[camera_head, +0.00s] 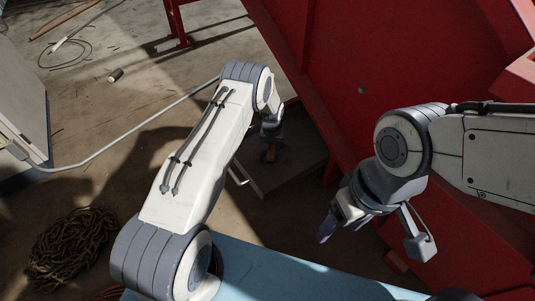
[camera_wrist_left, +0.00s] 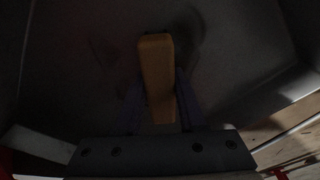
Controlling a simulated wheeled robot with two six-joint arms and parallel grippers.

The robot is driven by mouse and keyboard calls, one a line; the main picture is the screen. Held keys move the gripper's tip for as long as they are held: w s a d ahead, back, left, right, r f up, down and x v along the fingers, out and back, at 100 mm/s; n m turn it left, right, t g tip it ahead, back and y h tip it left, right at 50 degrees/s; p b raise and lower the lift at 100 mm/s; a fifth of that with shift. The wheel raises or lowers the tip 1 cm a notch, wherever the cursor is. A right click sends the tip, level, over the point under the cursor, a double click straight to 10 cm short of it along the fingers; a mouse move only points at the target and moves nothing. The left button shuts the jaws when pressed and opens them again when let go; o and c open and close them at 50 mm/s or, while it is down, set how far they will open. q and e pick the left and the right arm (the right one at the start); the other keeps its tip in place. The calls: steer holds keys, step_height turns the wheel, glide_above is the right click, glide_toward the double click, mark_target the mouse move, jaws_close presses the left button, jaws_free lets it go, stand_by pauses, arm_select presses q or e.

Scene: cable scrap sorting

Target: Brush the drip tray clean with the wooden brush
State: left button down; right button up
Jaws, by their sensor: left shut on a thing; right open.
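The wooden brush (camera_wrist_left: 156,75) is a yellow-brown block between the fingers of my left gripper (camera_wrist_left: 160,105), which is shut on it. My right gripper (camera_head: 330,228) is open and empty, to the right of the tray, with purplish fingers.
A large red metal structure (camera_head: 375,65) rises behind and right of the tray. A pale rod or hose (camera_head: 130,140) runs across the floor at left. A coil of rope or chain (camera_head: 70,248) lies lower left. A light blue surface (camera_head: 290,278) is at the bottom.

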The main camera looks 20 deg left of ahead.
arm_select(q)
steer(key=shift+w+d+b, duration=0.3)
steer(key=shift+w+d, duration=0.15)
steer(key=shift+w, duration=0.05)
steer(key=shift+r, duration=0.1)
steer(key=shift+s+a+r+p, duration=0.1)
steer(key=shift+s+a+p, duration=0.2)
steer(key=shift+p, duration=0.4)
steer(key=shift+s+a+p, duration=0.45)
steer(key=shift+s+p, duration=0.15)
steer(key=shift+p, duration=0.05)
steer(key=shift+s+a+p, duration=0.45)
steer(key=shift+s+p, duration=0.05)
steer(key=shift+s, duration=0.1)
arm_select(e)
steer(key=shift+r, duration=1.2)
